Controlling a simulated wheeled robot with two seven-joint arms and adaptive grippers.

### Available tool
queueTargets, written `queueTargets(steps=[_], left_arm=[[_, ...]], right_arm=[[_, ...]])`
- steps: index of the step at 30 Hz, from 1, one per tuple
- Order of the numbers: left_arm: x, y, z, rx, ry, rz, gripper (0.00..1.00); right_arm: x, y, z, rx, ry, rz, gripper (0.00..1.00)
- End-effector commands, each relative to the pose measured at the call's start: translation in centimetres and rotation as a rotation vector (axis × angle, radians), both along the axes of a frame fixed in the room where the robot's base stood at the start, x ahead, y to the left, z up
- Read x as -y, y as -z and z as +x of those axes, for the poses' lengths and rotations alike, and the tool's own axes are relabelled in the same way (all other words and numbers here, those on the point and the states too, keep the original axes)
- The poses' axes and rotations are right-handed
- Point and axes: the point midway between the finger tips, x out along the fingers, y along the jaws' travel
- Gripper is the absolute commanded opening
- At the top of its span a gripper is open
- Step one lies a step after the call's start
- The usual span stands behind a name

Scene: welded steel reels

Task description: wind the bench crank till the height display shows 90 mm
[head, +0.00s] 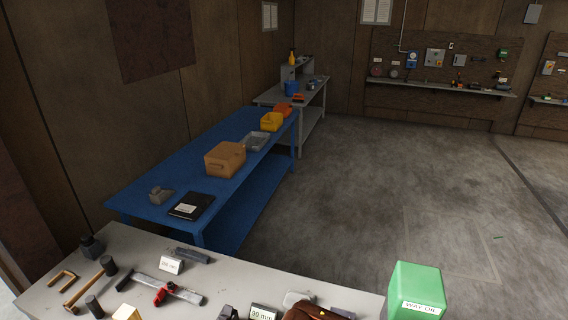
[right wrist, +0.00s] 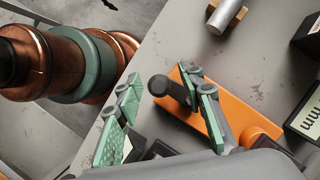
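The crank shows in the right wrist view as an orange arm (right wrist: 212,118) with a dark knob (right wrist: 172,94) standing up from its end. My right gripper (right wrist: 162,102), with green-padded fingers, is open. Its fingers stand apart with the knob in the gap between them, nearer the right-hand finger; I cannot tell whether that finger touches it. A dark-framed display (head: 262,312) at the bottom edge of the head view appears to read 90 mm. Part of a dark-framed panel (right wrist: 307,120) with "mm" shows at the wrist view's right edge; its number is cut off. My left gripper is out of view.
A green WAY OIL container (head: 415,290) stands at right.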

Motion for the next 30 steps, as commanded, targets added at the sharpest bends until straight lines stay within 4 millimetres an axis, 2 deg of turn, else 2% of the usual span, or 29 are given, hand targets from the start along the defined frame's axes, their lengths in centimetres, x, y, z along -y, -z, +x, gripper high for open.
queueTargets(steps=[18,30], left_arm=[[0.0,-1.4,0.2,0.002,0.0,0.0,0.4],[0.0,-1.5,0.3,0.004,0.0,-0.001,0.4]], right_arm=[[0.0,-4.8,0.0,0.001,-0.002,0.0,0.36],[0.0,-5.1,-0.1,-0.001,-0.001,0.001,0.36]])
